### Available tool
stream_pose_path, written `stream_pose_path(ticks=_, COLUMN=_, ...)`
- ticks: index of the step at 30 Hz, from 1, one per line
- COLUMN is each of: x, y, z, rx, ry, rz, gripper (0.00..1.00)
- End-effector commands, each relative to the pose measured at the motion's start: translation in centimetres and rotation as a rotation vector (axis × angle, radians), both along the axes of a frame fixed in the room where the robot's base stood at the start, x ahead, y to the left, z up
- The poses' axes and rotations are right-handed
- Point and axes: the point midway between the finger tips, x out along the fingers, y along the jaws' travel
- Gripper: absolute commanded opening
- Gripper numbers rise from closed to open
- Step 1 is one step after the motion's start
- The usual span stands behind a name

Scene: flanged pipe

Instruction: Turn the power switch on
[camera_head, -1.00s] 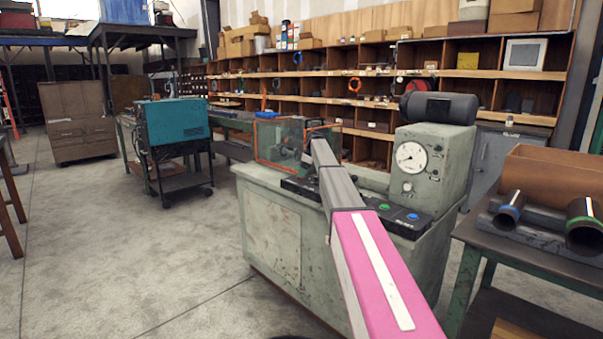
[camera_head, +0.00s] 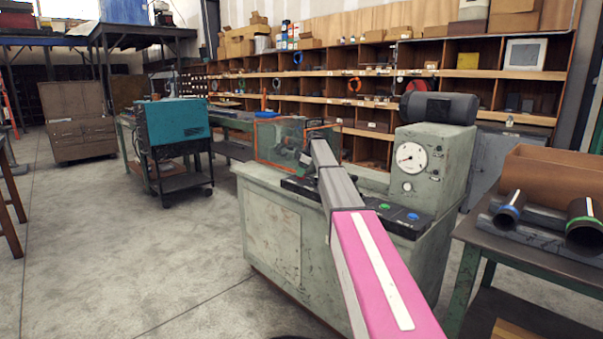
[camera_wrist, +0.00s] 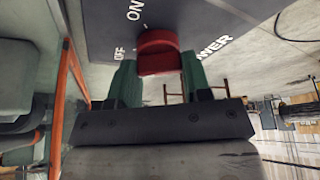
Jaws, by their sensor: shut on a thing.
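The power switch is a red knob (camera_wrist: 158,52) on a dark panel (camera_wrist: 95,28) in the wrist view. White ON, OFF and POWER lettering stands around it. My gripper (camera_wrist: 157,76) has its green fingers on either side of the knob and is shut on it. I cannot tell clearly which label the knob points to. In the head view my arm reaches over the pale green machine (camera_head: 300,215) toward its clear orange-framed guard (camera_head: 270,142).
The machine carries a gauge (camera_head: 411,157) and green and blue buttons (camera_head: 412,216) right of my arm. An orange bar (camera_wrist: 68,75) runs close left of my gripper in the wrist view. A table with dark pipes (camera_head: 510,210) stands at the right. Open floor lies left.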

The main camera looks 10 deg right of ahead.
Motion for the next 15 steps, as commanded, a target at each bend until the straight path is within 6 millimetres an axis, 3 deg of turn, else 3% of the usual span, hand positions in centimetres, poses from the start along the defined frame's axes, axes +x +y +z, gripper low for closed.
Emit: stream_pose_path(ticks=15, x=-0.31, y=0.15, z=0.01, rx=-0.001, ry=-0.001, rz=-0.482, gripper=0.21)
